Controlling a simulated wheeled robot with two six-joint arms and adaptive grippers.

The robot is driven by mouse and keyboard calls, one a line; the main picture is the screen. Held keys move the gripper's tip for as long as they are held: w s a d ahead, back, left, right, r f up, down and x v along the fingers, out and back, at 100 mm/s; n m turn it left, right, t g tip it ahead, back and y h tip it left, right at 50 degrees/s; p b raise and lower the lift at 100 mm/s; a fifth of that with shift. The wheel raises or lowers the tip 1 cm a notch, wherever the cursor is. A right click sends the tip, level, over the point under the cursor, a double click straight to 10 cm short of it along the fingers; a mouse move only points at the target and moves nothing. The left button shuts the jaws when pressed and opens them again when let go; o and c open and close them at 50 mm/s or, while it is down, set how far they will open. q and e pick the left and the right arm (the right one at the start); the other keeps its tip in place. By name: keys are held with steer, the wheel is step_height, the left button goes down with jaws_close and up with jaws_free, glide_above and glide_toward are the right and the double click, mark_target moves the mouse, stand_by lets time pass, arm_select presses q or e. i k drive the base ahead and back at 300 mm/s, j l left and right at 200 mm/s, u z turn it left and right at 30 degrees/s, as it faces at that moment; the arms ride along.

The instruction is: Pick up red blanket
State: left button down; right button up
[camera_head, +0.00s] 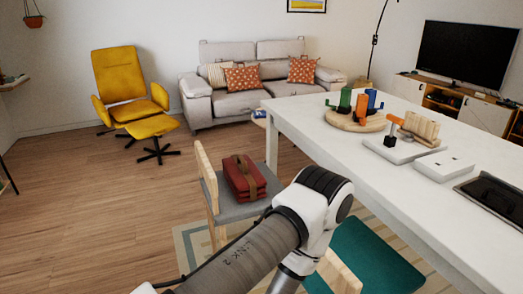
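A red bundle (244,178) with a brown strap, seemingly the folded red blanket, lies on the grey seat of a wooden chair (241,209). The chair stands at the left side of the white table. My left arm reaches in from the bottom, its elbow in front of and to the right of the chair, hiding part of the seat's near side. Neither of my grippers shows in the head view.
The white table (400,190) fills the right side, with a wooden board (345,122) of coloured items and white boxes on it. A teal chair (375,262) is at its near edge. A yellow armchair (119,75), footstool (153,127) and sofa (235,104) stand behind. Floor at left is clear.

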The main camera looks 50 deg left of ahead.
mark_target(247, 184)
steer(key=u, duration=1.65)
steer(key=i+j+z, duration=0.1)
steer(key=i, duration=0.1)
